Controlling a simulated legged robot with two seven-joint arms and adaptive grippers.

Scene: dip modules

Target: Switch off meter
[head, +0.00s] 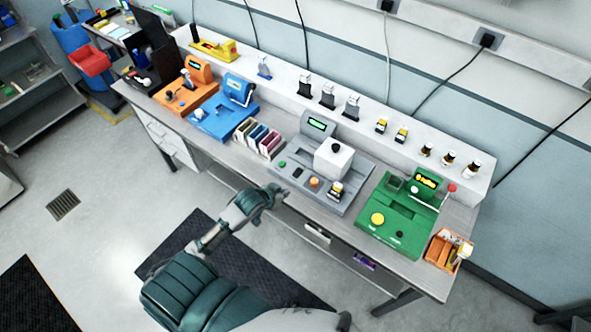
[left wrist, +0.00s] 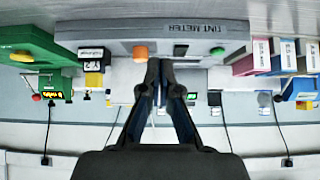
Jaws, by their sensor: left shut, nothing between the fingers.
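The grey tint meter (head: 345,195) sits on the bench, with a lit green display (head: 318,124) and a white block with a black knob (head: 334,160). Its front deck carries a dark panel, an orange knob (head: 314,182) and a vial with a yellow label (head: 336,190). My left gripper (head: 283,193) is shut and empty, just in front of the meter's front edge. In the left wrist view, which is upside down, the fingertips (left wrist: 160,62) show near the orange knob (left wrist: 140,53) and the meter's front face (left wrist: 150,28). Contact cannot be told. My right gripper is out of view.
A green device (head: 395,225) stands right of the meter, with an orange bin (head: 446,251) beyond. A rack of coloured slides (head: 258,140), a blue device (head: 222,112) and an orange device (head: 186,92) stand left. Bottles line the back shelf.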

